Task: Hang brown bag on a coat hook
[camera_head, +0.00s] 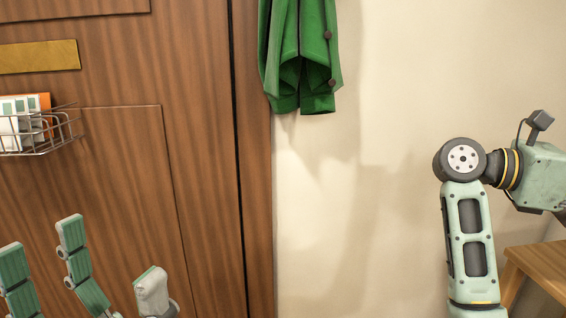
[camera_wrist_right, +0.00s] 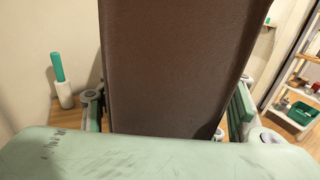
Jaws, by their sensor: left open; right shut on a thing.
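The brown bag (camera_wrist_right: 180,60) fills the middle of the right wrist view as a dark brown panel. My right gripper (camera_wrist_right: 168,108) is shut on it, with a finger showing at each side. How the fingers hold it is hidden behind the bag and the pale green gripper body. The bag and right gripper are not in the head view; only my right arm shows there, at the right. My left gripper (camera_head: 40,240) is open and empty at the lower left, in front of the wooden door. No coat hook is visible; a green coat (camera_head: 300,55) hangs at the top centre.
The wooden door (camera_head: 100,180) carries a wire basket (camera_head: 40,132) with papers at the left. Bare cream wall (camera_head: 400,90) lies right of the coat. A wooden bench or table (camera_head: 540,268) stands lower right. The wrist view shows a green-handled brush (camera_wrist_right: 62,85) and a shelf (camera_wrist_right: 298,75).

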